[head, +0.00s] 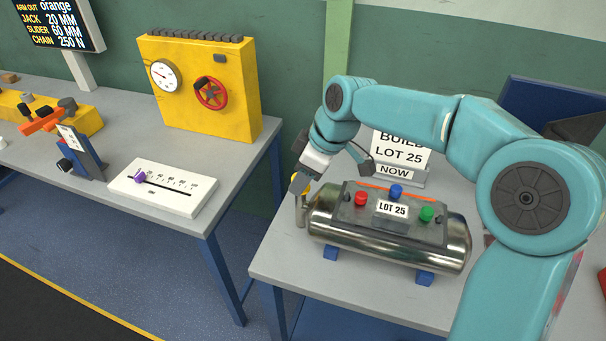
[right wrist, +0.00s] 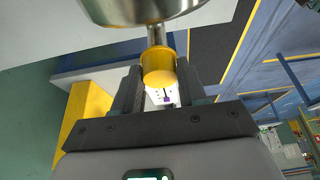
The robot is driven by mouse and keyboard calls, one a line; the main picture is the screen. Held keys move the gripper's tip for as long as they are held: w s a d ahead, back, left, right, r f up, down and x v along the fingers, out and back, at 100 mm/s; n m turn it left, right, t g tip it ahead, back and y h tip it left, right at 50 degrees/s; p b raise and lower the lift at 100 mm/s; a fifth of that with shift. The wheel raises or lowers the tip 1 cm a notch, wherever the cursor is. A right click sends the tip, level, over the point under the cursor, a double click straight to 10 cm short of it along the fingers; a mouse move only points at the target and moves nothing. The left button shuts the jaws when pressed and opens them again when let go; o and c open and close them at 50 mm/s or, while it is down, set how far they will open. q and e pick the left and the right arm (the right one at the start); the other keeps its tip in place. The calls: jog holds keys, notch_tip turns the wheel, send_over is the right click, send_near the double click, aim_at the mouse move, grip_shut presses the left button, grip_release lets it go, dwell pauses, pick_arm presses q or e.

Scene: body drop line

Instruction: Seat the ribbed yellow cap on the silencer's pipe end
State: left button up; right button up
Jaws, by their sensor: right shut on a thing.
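The silencer (head: 385,245) is a shiny metal cylinder lying on blue supports on the right table. Its short pipe end (right wrist: 155,36) sticks out toward my right gripper in the right wrist view. My right gripper (head: 300,190) is at the silencer's left end, shut on the yellow cap (right wrist: 158,66). The cap also shows as a small yellow patch in the head view (head: 304,185). In the wrist view the cap is in line with the pipe and its rim meets it. I cannot tell how far the pipe is inside. My left gripper is not in view.
A panel with red, blue and green buttons (head: 396,191) and a LOT 25 label sits on top of the silencer. A BUILD LOT 25 sign (head: 402,152) stands behind. The left table holds a yellow gauge box (head: 215,105) and a white slider scale (head: 180,199). A gap separates the tables.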

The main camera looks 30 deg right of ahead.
jog(key=shift+f+b, duration=0.95)
jog(key=shift+f, duration=0.3)
dwell(0.3)
jog(key=o, duration=1.1)
jog(key=shift+r, duration=0.1)
jog(key=shift+s+r+p, duration=0.1)
jog(key=shift+r+p, duration=2.35)
jog(key=shift+r, duration=0.55)
